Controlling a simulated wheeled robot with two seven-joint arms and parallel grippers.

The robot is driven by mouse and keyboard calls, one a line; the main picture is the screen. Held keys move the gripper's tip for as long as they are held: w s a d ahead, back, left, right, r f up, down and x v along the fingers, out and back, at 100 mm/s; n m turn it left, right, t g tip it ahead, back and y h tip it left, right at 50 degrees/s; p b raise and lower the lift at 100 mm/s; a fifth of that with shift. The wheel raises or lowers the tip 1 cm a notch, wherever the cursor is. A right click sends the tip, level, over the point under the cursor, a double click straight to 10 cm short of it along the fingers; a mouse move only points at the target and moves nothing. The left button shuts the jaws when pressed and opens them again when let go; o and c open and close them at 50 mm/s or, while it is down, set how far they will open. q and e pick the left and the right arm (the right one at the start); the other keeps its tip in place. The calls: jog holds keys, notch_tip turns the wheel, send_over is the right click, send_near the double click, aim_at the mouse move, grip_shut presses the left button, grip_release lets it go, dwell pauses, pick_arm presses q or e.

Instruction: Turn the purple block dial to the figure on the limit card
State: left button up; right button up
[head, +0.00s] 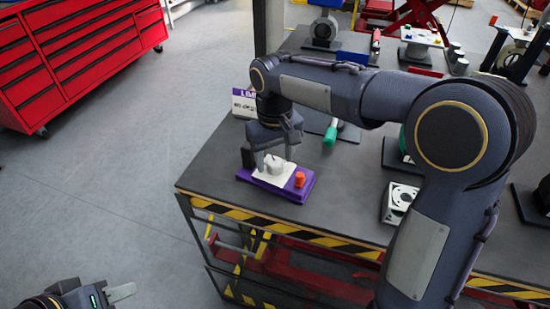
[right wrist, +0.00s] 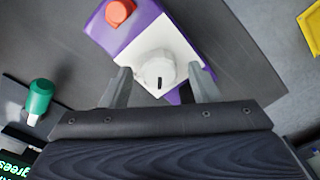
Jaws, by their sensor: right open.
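The purple block (head: 306,188) lies near the left front corner of the dark table. It has a white plate on top, a round white dial (head: 273,165) and an orange button (head: 300,179). The dial also shows in the right wrist view (right wrist: 158,72), with a dark mark on its side toward my gripper. My right gripper (right wrist: 160,84) is open, with one finger on each side of the dial and visible gaps. The limit card (head: 245,103) stands behind, partly hidden by my right arm; its figure is unreadable. My left gripper (head: 118,294) is at the bottom left, away from the table.
The table's striped front edge (head: 280,226) is close to the block. A red tool cabinet (head: 80,50) stands far left, with open floor between.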

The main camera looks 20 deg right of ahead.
jog(key=shift+f, duration=0.25)
jog(key=c, duration=1)
jog(key=shift+o, duration=0.2)
jog(key=shift+r+m+p, duration=0.2)
jog(key=shift+m+p, duration=0.5)
jog(key=shift+m, duration=0.1)
jog(key=shift+m+p, duration=0.4)
jog(key=shift+m, duration=0.3)
jog(key=m, duration=0.2)
jog(key=shift+f+m+p, duration=0.2)
jog(key=shift+m+p, duration=0.1)
jog(key=shift+p, duration=0.1)
